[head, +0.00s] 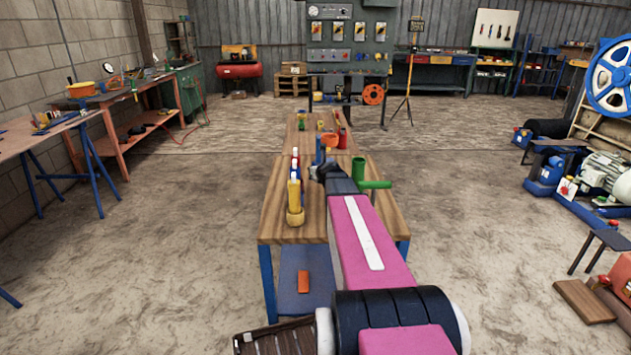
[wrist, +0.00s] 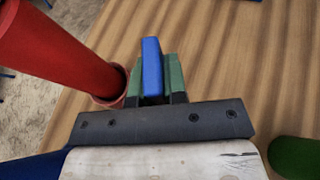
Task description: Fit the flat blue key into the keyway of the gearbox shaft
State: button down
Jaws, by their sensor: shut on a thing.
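In the wrist view the flat blue key (wrist: 152,62) stands between the green fingers of my gripper (wrist: 154,78). The fingers are closed on its sides and its far end sticks out past them. Bare wooden bench top lies beyond the key. A red cylinder (wrist: 55,50) with a flared rim is close to the left of the fingers; I cannot tell whether they touch. I cannot make out the gearbox shaft or its keyway in either view. In the head view my arm reaches over the bench and hides the gripper and key.
The wooden bench (head: 285,229) holds a yellow cylinder (head: 295,198) at left and a green post with a side handle (head: 376,184) at right. A green rounded thing (wrist: 293,157) is at lower right in the wrist view. Open concrete floor (head: 180,240) lies left of the bench.

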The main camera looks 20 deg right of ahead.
jog(key=shift+f, duration=2)
jog(key=shift+f, duration=0.1)
jog(key=c, duration=1.2)
grip_release()
jog(key=shift+o, duration=0.2)
